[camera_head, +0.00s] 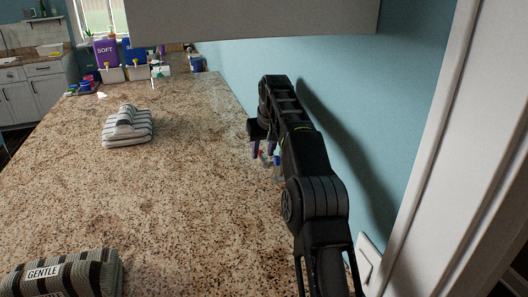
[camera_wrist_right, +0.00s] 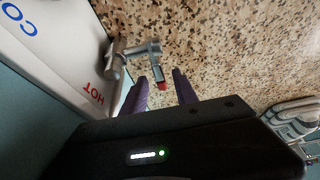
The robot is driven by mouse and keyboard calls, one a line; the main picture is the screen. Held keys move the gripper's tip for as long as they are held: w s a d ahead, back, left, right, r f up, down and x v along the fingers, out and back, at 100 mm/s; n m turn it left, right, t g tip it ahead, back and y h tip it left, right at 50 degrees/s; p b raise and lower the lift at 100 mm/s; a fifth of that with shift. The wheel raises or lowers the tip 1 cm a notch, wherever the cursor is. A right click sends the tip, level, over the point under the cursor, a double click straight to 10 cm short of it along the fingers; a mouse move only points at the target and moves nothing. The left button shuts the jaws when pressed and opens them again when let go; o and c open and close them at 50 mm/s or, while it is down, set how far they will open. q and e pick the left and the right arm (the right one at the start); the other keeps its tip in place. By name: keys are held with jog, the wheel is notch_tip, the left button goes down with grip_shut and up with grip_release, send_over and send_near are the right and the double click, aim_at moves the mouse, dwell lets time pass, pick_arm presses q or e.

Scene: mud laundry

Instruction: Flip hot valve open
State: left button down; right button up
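The hot valve (camera_wrist_right: 155,58) is a grey metal fitting with a red tip, beside a white panel (camera_wrist_right: 62,50) marked HOT in red and, partly cut off, CO in blue. My right gripper (camera_wrist_right: 160,92) is open, its two purple fingers apart, with the valve's red tip just ahead of and between them. I cannot tell whether they touch. In the head view my right gripper (camera_head: 262,149) is low by the blue wall, and the arm hides most of the valve area; small blue and red bits show there. My left gripper is not in view.
A speckled granite counter (camera_head: 190,190) runs along the wall, mostly clear. Folded striped cloth (camera_head: 128,127) lies on it, and a striped bundle labelled GENTLE (camera_head: 60,274) is at the near left. Boxes, including a purple SOFT one (camera_head: 106,52), stand at the far end. A cabinet (camera_head: 250,20) overhangs the counter.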

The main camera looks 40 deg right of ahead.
jog(key=shift+f, duration=0.15)
jog(key=shift+c, duration=0.2)
grip_shut()
dwell(1.2)
